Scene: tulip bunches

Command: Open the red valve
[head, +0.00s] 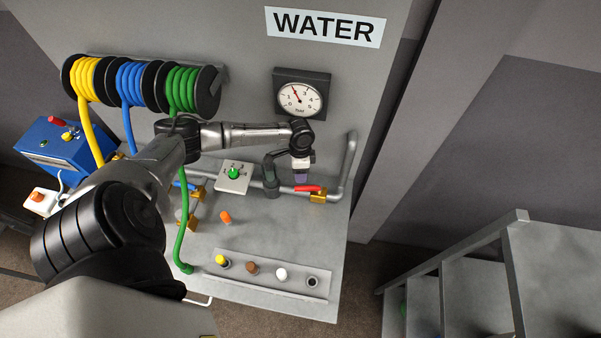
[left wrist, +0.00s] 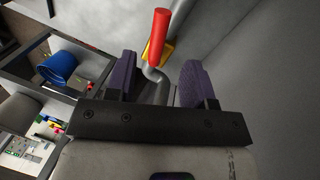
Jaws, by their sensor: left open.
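The red valve handle (head: 308,188) sits on a brass valve body (head: 318,197) in the grey pipe along the panel, below the gauge. In the left wrist view the red handle (left wrist: 158,38) stands out past the fingertips, with a bit of the brass body (left wrist: 168,52) behind it. My left gripper (head: 301,177) is just above the handle's left part in the head view. In the wrist view its purple fingers (left wrist: 160,72) are apart, with the pipe showing between them and the handle beyond. I cannot tell whether a finger touches the handle. My right gripper is out of view.
A gauge (head: 300,95) is on the wall above. Yellow, blue and green hose reels (head: 185,88) hang at the left. A white box with a green knob (head: 234,175) is left of the valve. A rack (head: 265,272) with plugs lies in front; metal stairs (head: 470,262) stand right.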

